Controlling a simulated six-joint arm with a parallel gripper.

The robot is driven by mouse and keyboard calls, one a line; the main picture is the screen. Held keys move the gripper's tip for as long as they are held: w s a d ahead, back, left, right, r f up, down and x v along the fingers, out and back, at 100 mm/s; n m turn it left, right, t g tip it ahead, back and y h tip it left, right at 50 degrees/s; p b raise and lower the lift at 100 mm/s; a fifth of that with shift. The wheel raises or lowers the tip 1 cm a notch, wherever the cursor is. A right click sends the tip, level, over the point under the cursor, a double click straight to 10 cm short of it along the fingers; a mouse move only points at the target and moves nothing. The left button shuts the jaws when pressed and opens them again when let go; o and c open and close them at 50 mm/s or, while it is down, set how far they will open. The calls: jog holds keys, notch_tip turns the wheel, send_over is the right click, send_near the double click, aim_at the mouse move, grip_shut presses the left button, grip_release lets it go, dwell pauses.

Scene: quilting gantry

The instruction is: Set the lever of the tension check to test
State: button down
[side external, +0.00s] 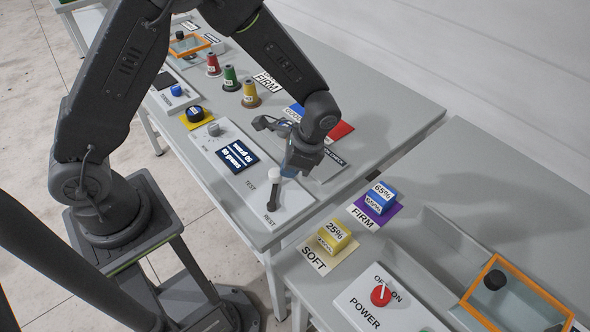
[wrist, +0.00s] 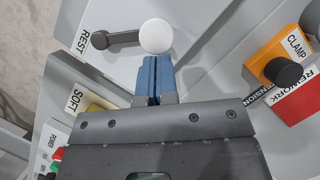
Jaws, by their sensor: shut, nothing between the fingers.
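The tension check panel (side external: 217,151) is a pale box with a dark blue display (side external: 238,161) and the labels TEST (side external: 249,178) and REST (side external: 270,219). Its lever (side external: 272,198) is a dark bar with a white knob (side external: 274,174); one dark end lies beside REST. In the wrist view, the bar (wrist: 122,38) runs from near the REST label (wrist: 84,40) to the round white knob (wrist: 156,36). My gripper (side external: 288,173) has blue fingers, shut and empty, right beside the knob; its fingertips (wrist: 153,60) meet the knob's edge in the wrist view. I cannot tell whether they touch.
Yellow (side external: 334,237) and blue (side external: 378,199) blocks sit on SOFT and FIRM cards on the nearer table. Thread cones (side external: 250,94) stand farther back. An orange CLAMP piece (wrist: 281,55) is right of my fingers.

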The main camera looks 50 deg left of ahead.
jog(key=shift+s+a+n, duration=0.15)
jog(key=shift+a+n, duration=0.15)
jog(key=shift+n, duration=0.2)
jog(key=shift+a, duration=0.1)
jog(key=w+d, duration=0.2)
jog(key=w, duration=0.1)
jog(key=shift+d, duration=0.25)
jog(key=v, duration=1)
jog(key=shift+w, duration=0.1)
